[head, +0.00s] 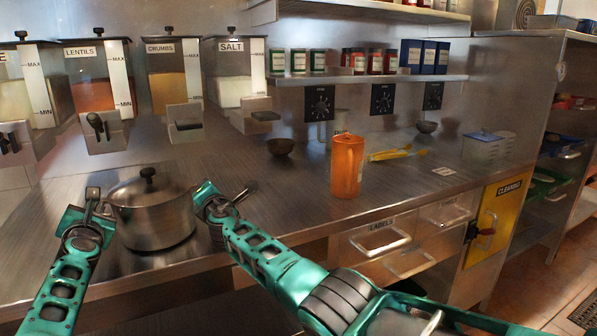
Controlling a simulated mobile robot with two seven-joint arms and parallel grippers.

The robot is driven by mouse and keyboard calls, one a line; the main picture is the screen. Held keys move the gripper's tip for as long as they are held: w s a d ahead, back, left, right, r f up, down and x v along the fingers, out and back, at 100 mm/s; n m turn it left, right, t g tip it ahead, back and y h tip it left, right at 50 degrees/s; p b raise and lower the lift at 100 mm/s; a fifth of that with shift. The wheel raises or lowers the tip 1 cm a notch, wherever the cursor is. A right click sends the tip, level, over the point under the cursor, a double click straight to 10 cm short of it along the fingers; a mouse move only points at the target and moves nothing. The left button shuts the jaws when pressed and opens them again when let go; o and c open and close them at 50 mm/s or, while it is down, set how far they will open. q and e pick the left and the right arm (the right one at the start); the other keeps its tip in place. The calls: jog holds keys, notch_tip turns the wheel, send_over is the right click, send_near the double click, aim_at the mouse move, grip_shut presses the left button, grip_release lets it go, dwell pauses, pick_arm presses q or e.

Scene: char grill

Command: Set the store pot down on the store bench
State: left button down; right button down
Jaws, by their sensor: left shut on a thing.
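The store pot (152,220) is a steel pot with a lid and a black knob, upright at the left front of the steel store bench (290,195). I cannot tell whether its base touches the bench top or is slightly above it. My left gripper (94,208) is at the pot's left side, shut on its left handle. My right gripper (217,200) is at the pot's right side, close to the wall. The right handle is hidden, and I cannot tell whether those jaws are open or shut.
An orange jug (347,166) stands mid-bench, with a dark bowl (280,147) behind it. Yellow-handled tools (395,153) lie farther right. Dispensers labelled lentils (100,80), crumbs (172,75) and salt (235,75) hang behind the pot. The bench between pot and jug is mostly clear.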

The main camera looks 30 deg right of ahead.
jog(key=shift+a+f, duration=0.1)
pick_arm(q)
jog(key=c, duration=1.6)
grip_release()
jog(key=shift+d+f, duration=0.1)
jog(key=shift+f, duration=0.15)
pick_arm(e)
jog(key=c, duration=1.6)
grip_release()
jog(key=shift+f, duration=0.2)
pick_arm(q)
jog(key=o, duration=0.4)
pick_arm(e)
jog(key=o, duration=0.4)
pick_arm(q)
jog(key=shift+o, duration=0.2)
jog(key=shift+r, duration=0.2)
pick_arm(e)
jog(key=shift+o, duration=0.2)
